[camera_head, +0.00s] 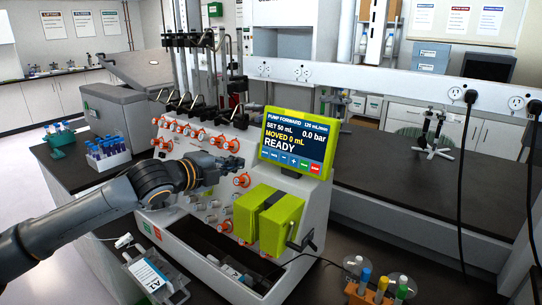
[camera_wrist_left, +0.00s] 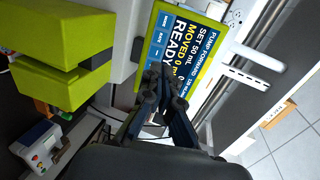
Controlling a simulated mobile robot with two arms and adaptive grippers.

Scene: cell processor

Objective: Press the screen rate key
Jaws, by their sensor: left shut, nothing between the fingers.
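The cell processor's screen (camera_head: 296,138) has a lime-green frame and reads "PUMP FORWARD", "SET 50 mL", "MOVED 0 mL" and "READY". A row of small keys runs along its lower edge; the rate key (camera_head: 274,155) appears to be second from the left, its label too small to read surely. In the left wrist view the screen (camera_wrist_left: 185,50) is turned sideways, with the rate key (camera_wrist_left: 159,35) on its left edge. My left gripper (camera_head: 240,162) is shut and empty, just left of the screen's lower left. Its fingertips (camera_wrist_left: 156,72) overlap the screen's lower edge in the wrist view. Contact cannot be told. My right gripper is not in view.
The white panel (camera_head: 205,140) carries several orange-ringed valves beside my left gripper. A lime-green pump block (camera_head: 268,218) juts out below the screen. A tube rack (camera_head: 107,155) stands at left, and coloured tubes (camera_head: 382,285) stand at front right. The right counter (camera_head: 400,180) is mostly clear.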

